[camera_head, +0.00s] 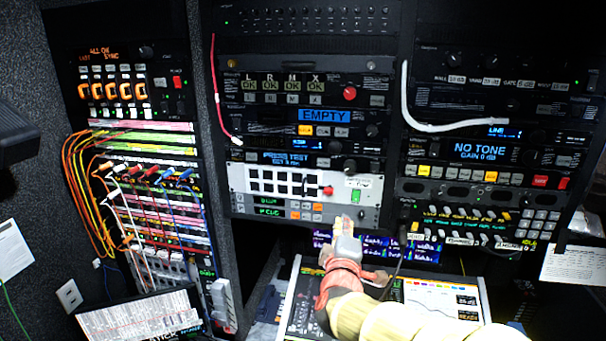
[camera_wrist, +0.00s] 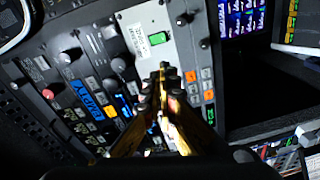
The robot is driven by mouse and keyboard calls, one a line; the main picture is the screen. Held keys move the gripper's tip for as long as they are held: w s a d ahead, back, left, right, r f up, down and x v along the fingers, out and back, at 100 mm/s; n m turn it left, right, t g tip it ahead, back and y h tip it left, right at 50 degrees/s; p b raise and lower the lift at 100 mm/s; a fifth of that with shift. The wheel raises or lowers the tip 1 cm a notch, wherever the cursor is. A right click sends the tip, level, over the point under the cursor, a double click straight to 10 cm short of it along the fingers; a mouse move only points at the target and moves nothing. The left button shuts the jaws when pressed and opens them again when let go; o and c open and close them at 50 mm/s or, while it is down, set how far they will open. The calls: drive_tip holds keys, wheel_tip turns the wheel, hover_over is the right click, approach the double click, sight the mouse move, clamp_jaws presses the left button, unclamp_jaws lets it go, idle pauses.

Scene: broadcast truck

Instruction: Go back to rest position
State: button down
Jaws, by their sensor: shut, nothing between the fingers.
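My gripper (camera_head: 345,226) is at the lower middle of the head view, in front of the bottom units of the centre rack. In the wrist view my gripper (camera_wrist: 163,82) has its fingertips together with nothing between them. Behind the fingertips is a pale panel (camera_wrist: 150,22) with a green-lit switch and a printed label. In the head view this white panel (camera_head: 240,180) carries a grid of black buttons and a red knob. I cannot tell whether the fingertips touch the rack. My arm (camera_head: 385,318) reaches up from the bottom edge.
A patch bay (camera_head: 150,190) with orange, yellow and white cables fills the left rack. A white cable (camera_head: 407,100) and a red cable (camera_head: 216,90) hang on the racks. Small screens (camera_head: 370,246) and a desk console (camera_head: 440,298) lie behind and beside my arm.

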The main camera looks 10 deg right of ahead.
drive_tip(key=s+a+f+m+g+y, duration=0.3)
drive_tip(key=a+f+y, duration=0.2)
drive_tip(key=a+f, duration=0.35)
drive_tip(key=s+a+f+m+g+y+b, duration=0.25)
drive_tip(key=s+f+g+b, duration=0.2)
drive_tip(key=s+f, duration=0.5)
drive_tip(key=s+d+f+m+g+h+b, duration=0.1)
drive_tip(key=s+d+f+m+g+b, duration=0.1)
drive_tip(key=s+d+f+b, duration=0.4)
drive_tip(key=s+d+f+m+g+h+b, duration=0.2)
drive_tip(key=s+d+f+m+b, duration=0.3)
drive_tip(key=s+f+b, duration=0.8)
drive_tip(key=shift+s+d+b, duration=1)
drive_tip(key=shift+d+b, duration=0.15)
drive_tip(key=shift+b, duration=0.45)
drive_tip(key=shift+f, duration=0.1)
